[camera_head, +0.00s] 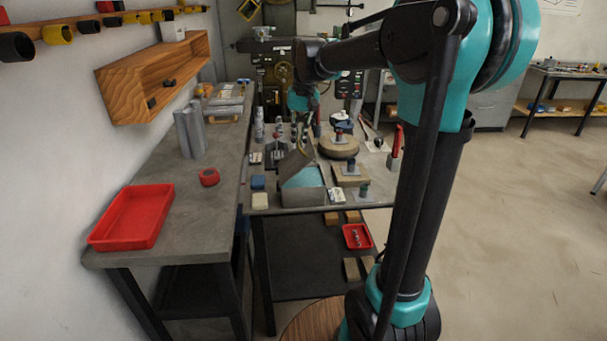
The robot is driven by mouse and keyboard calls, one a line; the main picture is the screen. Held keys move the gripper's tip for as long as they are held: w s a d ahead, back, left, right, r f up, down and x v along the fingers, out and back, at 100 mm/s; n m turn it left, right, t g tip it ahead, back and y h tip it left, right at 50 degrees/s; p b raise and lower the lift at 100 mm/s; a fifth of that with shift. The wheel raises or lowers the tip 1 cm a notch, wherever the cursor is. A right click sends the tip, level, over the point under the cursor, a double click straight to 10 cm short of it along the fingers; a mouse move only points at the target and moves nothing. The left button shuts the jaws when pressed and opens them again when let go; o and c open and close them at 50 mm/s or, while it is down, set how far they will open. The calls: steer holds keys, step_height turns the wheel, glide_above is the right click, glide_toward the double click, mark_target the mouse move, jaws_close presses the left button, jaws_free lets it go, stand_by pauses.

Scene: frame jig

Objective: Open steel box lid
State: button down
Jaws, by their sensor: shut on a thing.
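The steel box (302,197) stands near the front edge of the middle table, with a turquoise inside showing. Its grey lid (291,165) is raised and tilted, with its upper edge toward the right, so the box is at least partly open. My gripper (305,149) reaches down from above and is shut on the lid at its upper edge. The fingertips are small and partly hidden in this view.
A red tray (133,218) lies on the left bench. Bottles stand behind the box.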

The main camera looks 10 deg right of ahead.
steer(key=shift+a+r, duration=0.3)
steer(key=shift+a, duration=0.25)
steer(key=shift+a+r, duration=0.25)
steer(key=shift+a, duration=0.4)
steer(key=shift+a+r, duration=0.2)
steer(key=shift+a, duration=0.4)
steer(key=a, duration=0.2)
steer(key=shift+a+r, duration=0.15)
steer(key=shift+a, duration=0.15)
